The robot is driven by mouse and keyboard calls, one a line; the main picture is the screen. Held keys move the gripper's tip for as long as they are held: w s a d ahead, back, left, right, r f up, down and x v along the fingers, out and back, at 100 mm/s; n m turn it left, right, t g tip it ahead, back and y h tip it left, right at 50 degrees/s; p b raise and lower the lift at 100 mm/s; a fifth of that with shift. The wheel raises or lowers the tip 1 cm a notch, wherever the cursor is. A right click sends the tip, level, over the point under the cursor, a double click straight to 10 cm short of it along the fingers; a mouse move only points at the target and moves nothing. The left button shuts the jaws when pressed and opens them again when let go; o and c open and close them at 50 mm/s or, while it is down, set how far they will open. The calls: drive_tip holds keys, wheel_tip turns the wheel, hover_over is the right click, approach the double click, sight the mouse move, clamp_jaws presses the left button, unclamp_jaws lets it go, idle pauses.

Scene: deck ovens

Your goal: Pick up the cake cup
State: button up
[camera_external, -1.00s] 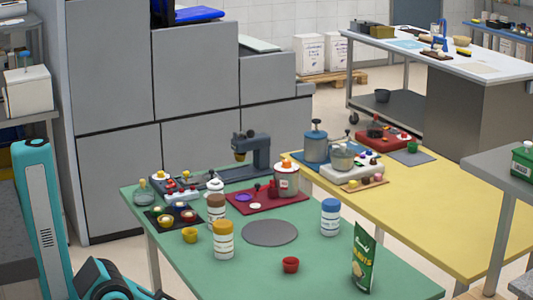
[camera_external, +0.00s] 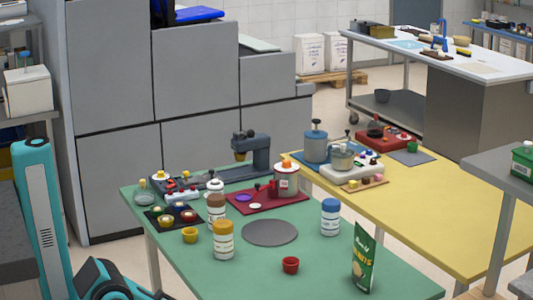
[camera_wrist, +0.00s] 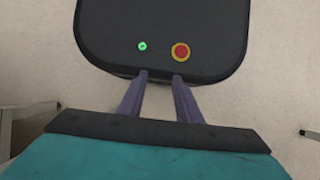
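Small cups stand on the green table (camera_external: 330,274): a red cup (camera_external: 290,264) near the front and a yellow cup (camera_external: 190,234) at the left. More small cups sit on a black tray (camera_external: 152,216) at the table's left edge. I cannot tell which is the cake cup. In the wrist view my gripper (camera_wrist: 160,76) points over my own dark base, its two fingers apart with nothing between them. No cup shows there. In the external view my arm is at the lower left, away from the cups; my gripper does not show there.
A green packet (camera_external: 363,258) stands at the front right. A grey round mat (camera_external: 269,233) lies bare mid-table. A yellow table (camera_external: 440,212) adjoins behind.

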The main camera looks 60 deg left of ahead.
idle(0.3)
drive_tip(key=o, duration=0.7)
